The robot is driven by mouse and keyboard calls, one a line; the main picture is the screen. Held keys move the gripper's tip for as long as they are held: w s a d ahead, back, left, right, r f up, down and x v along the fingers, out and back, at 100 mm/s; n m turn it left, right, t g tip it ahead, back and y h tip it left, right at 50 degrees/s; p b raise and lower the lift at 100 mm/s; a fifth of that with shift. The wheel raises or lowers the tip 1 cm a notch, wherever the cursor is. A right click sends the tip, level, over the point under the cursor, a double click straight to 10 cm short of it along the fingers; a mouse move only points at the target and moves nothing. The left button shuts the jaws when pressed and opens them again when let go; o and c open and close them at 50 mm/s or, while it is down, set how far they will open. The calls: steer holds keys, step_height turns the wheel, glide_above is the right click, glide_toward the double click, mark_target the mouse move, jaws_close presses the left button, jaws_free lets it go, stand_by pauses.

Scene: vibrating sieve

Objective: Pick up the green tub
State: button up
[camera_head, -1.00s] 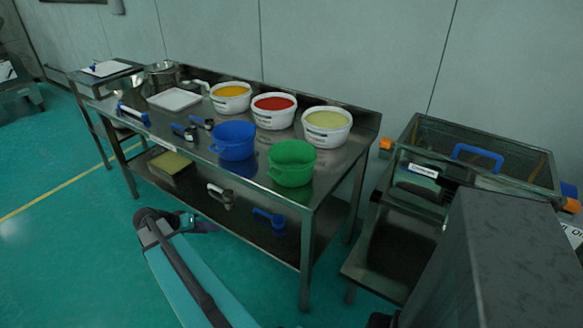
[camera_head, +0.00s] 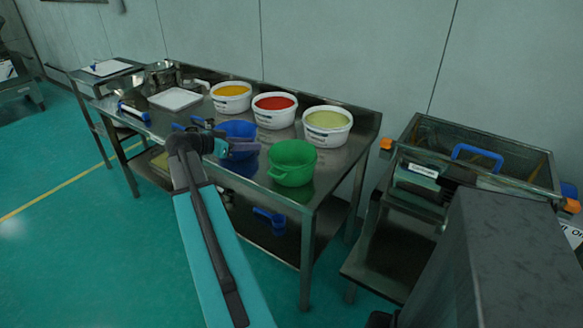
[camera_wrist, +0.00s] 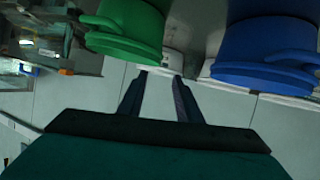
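The green tub (camera_head: 292,168) stands upright near the front right corner of the steel table (camera_head: 330,178). It also shows at the top of the wrist view (camera_wrist: 127,25), left of the blue tub (camera_wrist: 265,50). My gripper (camera_head: 256,147) is in front of the blue tub (camera_head: 238,130) and to the left of the green tub, apart from it. In the wrist view my gripper (camera_wrist: 159,75) has its two fingers spread with nothing between them. My arm partly hides the blue tub in the head view.
White tubs with orange (camera_head: 231,104), red (camera_head: 274,118) and pale green (camera_head: 327,130) contents stand along the table's back. A white tray (camera_head: 175,99) lies farther left. A steel machine with a blue handle (camera_head: 477,156) stands to the right. A blue scoop (camera_head: 269,217) lies on the lower shelf.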

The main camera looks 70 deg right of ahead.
steer(key=p, duration=0.2)
glide_toward(284, 145)
steer(key=d, duration=0.2)
steer(key=shift+s+d+f, duration=0.25)
steer(key=shift+s+f, duration=0.15)
steer(key=shift+f, duration=0.05)
steer(key=shift+s+a+p+x, duration=0.15)
steer(key=shift+p+x, duration=0.25)
steer(key=shift+x, duration=0.85)
steer(key=shift+s+a+p+x, duration=0.1)
steer(key=shift+p+x, duration=0.3)
steer(key=shift+x, duration=0.9)
steer(key=shift+f, duration=0.1)
jaws_close()
